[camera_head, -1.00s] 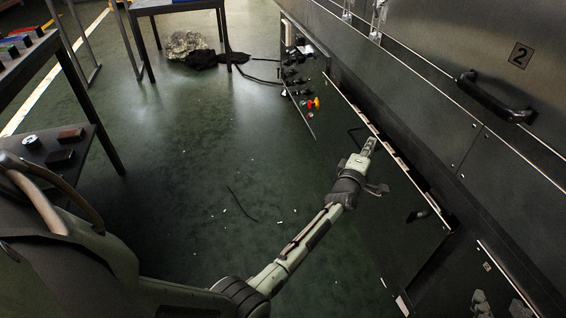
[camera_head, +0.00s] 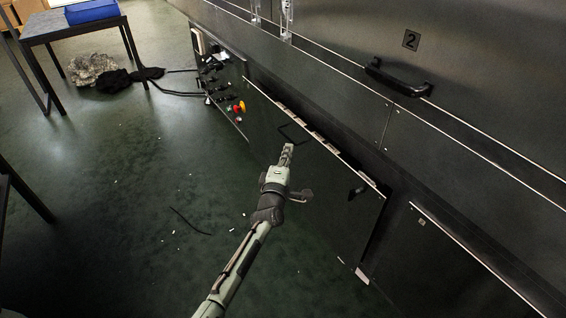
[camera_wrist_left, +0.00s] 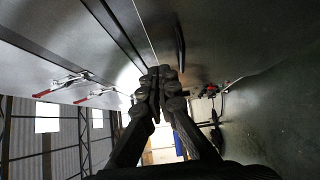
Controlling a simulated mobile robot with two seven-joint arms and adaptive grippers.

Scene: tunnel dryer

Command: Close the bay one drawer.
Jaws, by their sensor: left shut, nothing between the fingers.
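The bay one drawer (camera_head: 325,190) is a wide dark front low on the machine, to the left of the bay marked 2. Its front stands out from the machine, with a gap and pale pieces showing behind its top edge. Two black handles sit on it, one left (camera_head: 292,131) and one right (camera_head: 357,192). My left gripper (camera_head: 288,149) is shut and empty, close in front of the drawer near the left handle. I cannot tell whether it touches. In the left wrist view its closed fingertips (camera_wrist_left: 159,76) point at a grey panel with a dark bar. My right gripper is not in view.
A control panel (camera_head: 220,90) with a red and yellow knob is left of the drawer. The number 2 plate (camera_head: 411,39) and a large door handle (camera_head: 398,79) are above right. A table (camera_head: 75,25) stands far left; dark cables lie near it. The green floor (camera_head: 130,210) is mostly clear.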

